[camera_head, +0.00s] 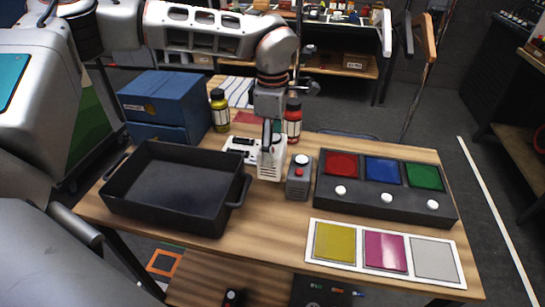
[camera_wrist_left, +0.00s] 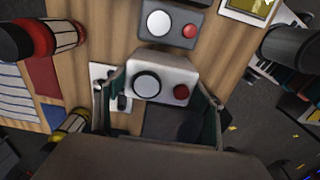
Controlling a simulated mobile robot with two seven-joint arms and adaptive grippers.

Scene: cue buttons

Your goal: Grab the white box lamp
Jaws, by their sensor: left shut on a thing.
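The white box lamp (camera_head: 269,167) is at the middle of the table, upright, with vent slots in its side. My left gripper (camera_head: 270,138) reaches down over it from behind and is shut on it. In the left wrist view the white box lamp (camera_wrist_left: 162,68) sits between the two fingers, with a round white lamp and a red button on its top. The fingers (camera_wrist_left: 158,108) press on its opposite sides. I cannot tell whether its base touches the table. My right gripper is not in view.
A grey box (camera_head: 299,178) with a white lamp and red button stands close right. A black tray (camera_head: 124,197) is left. A black panel (camera_head: 335,203) with red, blue and green squares is right, behind a colour card (camera_head: 313,243). Bottles (camera_head: 219,112) and blue boxes (camera_head: 165,100) stand behind.

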